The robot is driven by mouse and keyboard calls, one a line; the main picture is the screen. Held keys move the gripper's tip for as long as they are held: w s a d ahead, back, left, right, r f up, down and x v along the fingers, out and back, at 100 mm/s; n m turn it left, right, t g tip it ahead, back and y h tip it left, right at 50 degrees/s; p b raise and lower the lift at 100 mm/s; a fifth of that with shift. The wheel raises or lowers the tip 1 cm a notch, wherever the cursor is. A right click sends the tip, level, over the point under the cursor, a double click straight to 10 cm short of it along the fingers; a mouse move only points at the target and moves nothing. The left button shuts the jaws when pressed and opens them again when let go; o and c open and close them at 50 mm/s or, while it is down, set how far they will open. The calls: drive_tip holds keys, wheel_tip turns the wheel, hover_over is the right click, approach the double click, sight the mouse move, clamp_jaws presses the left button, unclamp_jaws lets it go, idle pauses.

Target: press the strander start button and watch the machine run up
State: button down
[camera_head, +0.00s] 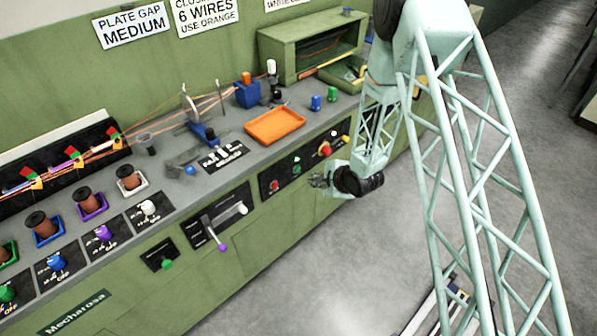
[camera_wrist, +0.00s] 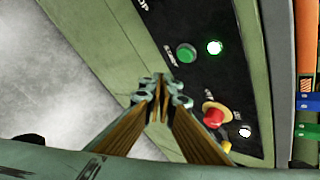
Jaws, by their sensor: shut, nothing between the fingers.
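The green start button (camera_wrist: 186,53) sits on the black control panel in the wrist view, with a "START" label beside it. In the head view the green button (camera_head: 297,170) is on the machine's front face. My gripper (camera_head: 318,181) is in front of that panel, a little right of and below the button. In the wrist view my gripper (camera_wrist: 162,92) is shut and empty, its tips meeting below the button in the picture. A gap shows between tips and button; the depth is hard to judge.
A red mushroom button (camera_wrist: 213,115) on a yellow base and a lit white lamp (camera_wrist: 245,132) are on the same panel. A red button (camera_head: 275,185) is left of the start button. An orange tray (camera_head: 275,126) lies on the bench above. The floor in front is clear.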

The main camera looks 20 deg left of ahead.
drive_tip(key=shift+s+d, duration=0.35)
drive_tip(key=shift+d, duration=0.4)
drive_tip(key=shift+r, duration=0.1)
